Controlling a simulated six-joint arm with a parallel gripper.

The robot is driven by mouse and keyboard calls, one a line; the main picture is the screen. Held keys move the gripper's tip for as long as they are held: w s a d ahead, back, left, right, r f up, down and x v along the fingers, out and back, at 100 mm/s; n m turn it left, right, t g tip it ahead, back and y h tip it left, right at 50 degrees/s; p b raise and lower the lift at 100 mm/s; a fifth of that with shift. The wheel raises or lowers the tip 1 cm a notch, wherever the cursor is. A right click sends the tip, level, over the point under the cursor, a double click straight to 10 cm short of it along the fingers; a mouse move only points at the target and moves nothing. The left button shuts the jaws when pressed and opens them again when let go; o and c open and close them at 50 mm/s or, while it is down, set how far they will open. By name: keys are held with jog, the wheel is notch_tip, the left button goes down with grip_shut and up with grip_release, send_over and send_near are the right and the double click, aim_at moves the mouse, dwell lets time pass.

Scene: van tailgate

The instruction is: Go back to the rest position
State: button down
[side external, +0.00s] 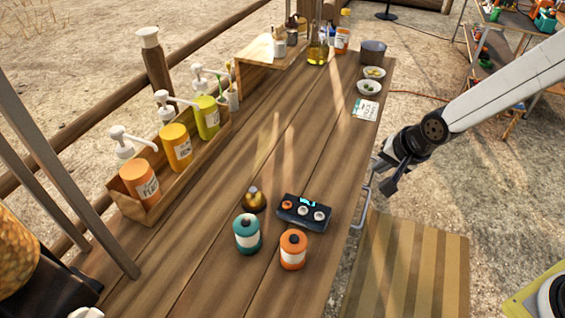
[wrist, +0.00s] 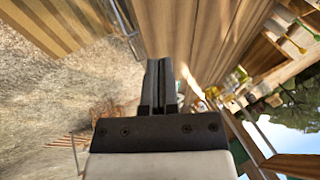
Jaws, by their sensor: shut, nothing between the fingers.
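My gripper (side external: 385,178) hangs at the right edge of the wooden table, just off the tabletop and to the right of its metal handle. In the wrist view my gripper (wrist: 161,66) has its two dark fingers side by side, shut and empty. The wooden table (side external: 225,190) runs from the near left to the far right, and its planks also show in the wrist view (wrist: 185,25).
A metal handle (side external: 362,205) sticks out from the table edge close to my gripper. Pump bottles stand in a wooden tray (side external: 190,178). The table's middle is clear.

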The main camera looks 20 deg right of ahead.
jog(key=s+d+r+n+g+h, duration=0.1)
jog(key=s+d+n+g, duration=0.1)
jog(key=s+d+n, duration=0.7)
jog(key=shift+s+d+r+g, duration=0.25)
jog(key=shift+s+g, duration=0.15)
jog(key=shift+s, duration=0.65)
